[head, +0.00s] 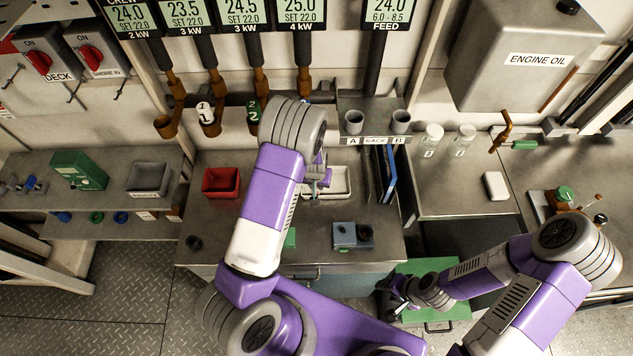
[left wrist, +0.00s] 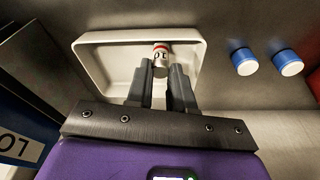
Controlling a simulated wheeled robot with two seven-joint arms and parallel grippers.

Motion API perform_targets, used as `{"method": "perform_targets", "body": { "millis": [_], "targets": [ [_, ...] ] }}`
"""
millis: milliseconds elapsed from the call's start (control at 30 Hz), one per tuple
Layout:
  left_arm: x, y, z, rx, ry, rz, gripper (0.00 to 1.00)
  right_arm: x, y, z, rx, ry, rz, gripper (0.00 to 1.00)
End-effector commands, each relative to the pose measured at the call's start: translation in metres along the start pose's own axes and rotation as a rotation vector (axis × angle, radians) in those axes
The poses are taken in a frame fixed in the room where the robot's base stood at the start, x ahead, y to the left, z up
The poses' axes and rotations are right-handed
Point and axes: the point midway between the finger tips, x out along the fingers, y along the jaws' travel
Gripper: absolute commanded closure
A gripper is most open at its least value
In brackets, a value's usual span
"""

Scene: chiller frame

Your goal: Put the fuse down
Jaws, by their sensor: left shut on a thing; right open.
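The fuse (left wrist: 160,60), a small white cylinder with a red band and dark markings, is between my left gripper's fingertips (left wrist: 163,78) in the left wrist view. The gripper is shut on it. Behind the fuse in that view is a shallow white tray (left wrist: 100,50); whether the fuse touches it I cannot tell. The tray (head: 342,182) shows on the bench in the head view, partly hidden by my left arm and left gripper (head: 318,190). My right gripper (head: 392,304) is open, low at the right, by a green case (head: 440,312).
Two blue-ended cylinders (left wrist: 266,62) stand right of the tray in the left wrist view. A red bin (head: 221,183), a grey-blue device (head: 352,236) and a blue binder (head: 388,180) are on the bench.

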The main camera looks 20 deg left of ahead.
Motion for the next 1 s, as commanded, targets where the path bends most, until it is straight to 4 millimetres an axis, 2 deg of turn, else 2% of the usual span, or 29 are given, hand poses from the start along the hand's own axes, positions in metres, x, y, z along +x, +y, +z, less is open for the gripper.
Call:
{"method": "perform_targets", "body": {
  "millis": [67, 233, 267, 400, 767, 867, 1000],
  "targets": [
    [0.004, -0.001, -0.006, -0.001, 0.004, 0.000, 1.00, -0.002, -0.001, 0.000, 0.000, 0.000, 0.000, 0.49],
    [0.005, -0.001, -0.005, 0.000, 0.003, 0.000, 1.00, -0.001, -0.001, 0.000, 0.000, 0.000, 0.000, 0.49],
    [0.005, -0.001, -0.005, 0.000, 0.002, 0.000, 0.75, -0.001, -0.001, 0.000, 0.000, 0.000, 0.000, 0.49],
    [0.005, -0.001, -0.005, 0.000, 0.003, 0.000, 0.54, -0.001, -0.001, 0.000, 0.000, 0.000, 0.000, 0.49],
    [0.000, -0.001, -0.007, 0.000, 0.006, 0.000, 0.53, -0.002, -0.001, 0.000, 0.000, 0.000, 0.000, 0.49],
    [-0.013, -0.001, -0.007, 0.001, 0.007, 0.000, 0.53, -0.003, -0.001, 0.000, 0.000, 0.000, 0.000, 0.49],
    [-0.042, -0.001, -0.007, 0.002, 0.009, 0.002, 0.53, -0.005, -0.002, 0.000, 0.000, 0.000, 0.000, 0.49]
  ]
}}
